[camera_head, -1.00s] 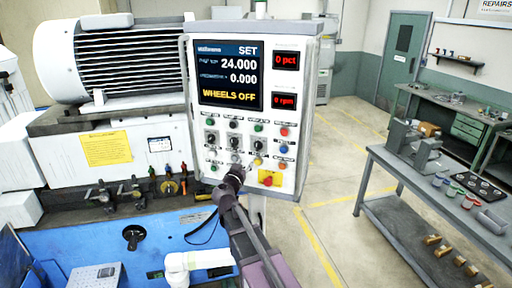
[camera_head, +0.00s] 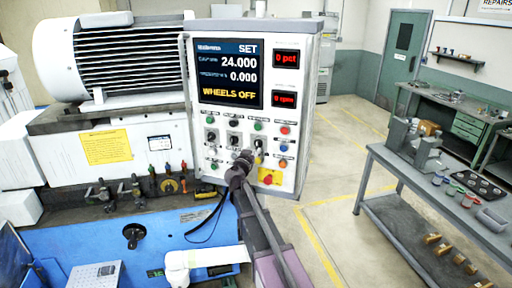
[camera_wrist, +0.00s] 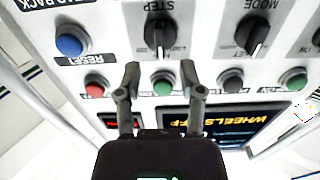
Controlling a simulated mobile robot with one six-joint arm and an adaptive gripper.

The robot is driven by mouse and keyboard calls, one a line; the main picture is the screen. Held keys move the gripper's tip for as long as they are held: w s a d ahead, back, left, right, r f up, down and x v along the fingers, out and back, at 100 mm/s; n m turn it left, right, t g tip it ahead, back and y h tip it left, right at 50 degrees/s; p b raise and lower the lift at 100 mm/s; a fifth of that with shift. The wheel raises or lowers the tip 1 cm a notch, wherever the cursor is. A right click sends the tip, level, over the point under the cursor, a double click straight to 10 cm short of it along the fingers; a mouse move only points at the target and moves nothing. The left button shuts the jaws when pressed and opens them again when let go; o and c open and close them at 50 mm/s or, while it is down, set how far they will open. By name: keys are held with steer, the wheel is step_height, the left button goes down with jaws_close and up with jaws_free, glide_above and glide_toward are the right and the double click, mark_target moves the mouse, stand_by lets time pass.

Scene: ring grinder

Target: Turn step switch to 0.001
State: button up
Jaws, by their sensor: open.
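The step switch (camera_wrist: 160,36) is a black knob under the label STEP, upside down in the wrist view. In the head view it is the rightmost knob of the row (camera_head: 259,145), partly beside my gripper's tip. My gripper (camera_wrist: 160,74) is open and empty, with its two fingers spread to either side of the line to the step switch. The fingertips look short of the knob and not touching it. In the head view my gripper (camera_head: 243,161) is in front of the lower panel. The switch's setting marks are too small to read.
The mode switch (camera_wrist: 253,36) is beside the step switch. A green button (camera_wrist: 163,83), a red button (camera_wrist: 96,86) and a blue button (camera_wrist: 72,41) are close by. The display (camera_head: 229,75) reads WHEELS OFF. A yellow-backed red stop button (camera_head: 268,178) sits low on the panel.

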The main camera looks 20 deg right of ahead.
mark_target(257, 145)
steer(key=shift+x, duration=2.25)
jaws_close()
